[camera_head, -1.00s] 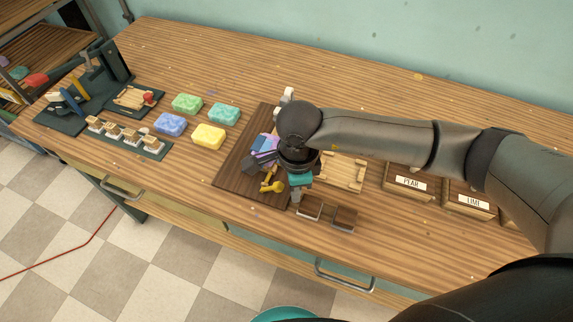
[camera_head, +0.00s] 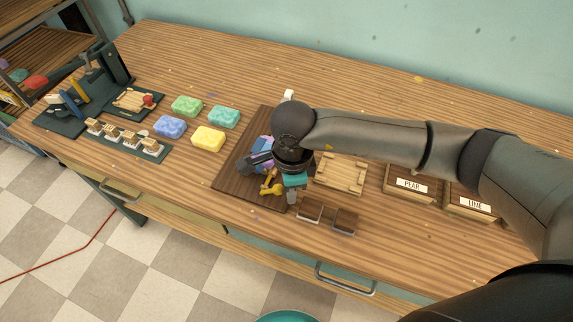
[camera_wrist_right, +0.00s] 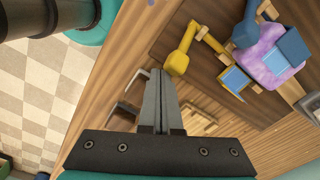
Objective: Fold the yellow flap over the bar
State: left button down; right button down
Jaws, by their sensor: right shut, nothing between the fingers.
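The yellow flap's knobbed end (camera_head: 270,184) shows on the dark board just left of my right gripper. In the right wrist view its yellow knob (camera_wrist_right: 177,62) stands just beyond the fingertips, to their right, with no clear contact. A yellow-edged blue panel (camera_wrist_right: 236,79) lies near it. The purple bar (camera_wrist_right: 268,48) is farther right with a blue flap (camera_wrist_right: 293,46) lying over part of it; in the head view the bar (camera_head: 263,144) is partly hidden by my arm. My right gripper (camera_wrist_right: 161,75) is shut and empty. My left gripper is not in view.
The dark board (camera_head: 232,178) carries the bar. Right of it are a wooden tray (camera_head: 340,172), two small brown brackets (camera_head: 310,210) and crates labelled PEAR (camera_head: 411,184) and LIME (camera_head: 473,203). Several coloured soaps, including a yellow one (camera_head: 208,138), lie left of the board.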

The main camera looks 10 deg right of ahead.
aim_at(276, 187)
jog(key=shift+w+a, duration=0.1)
jog(key=shift+a, duration=0.15)
jog(key=shift+w+a+r, duration=0.3)
jog(key=shift+a+r, duration=0.15)
jog(key=shift+a, duration=0.1)
jog(key=shift+w, duration=0.1)
jog(key=shift+w+a, duration=0.1)
dwell(0.3)
jog(key=shift+w+a+r+b, duration=0.3)
jog(key=shift+w+a, duration=0.05)
jog(key=shift+a, duration=0.15)
jog(key=shift+a, duration=0.1)
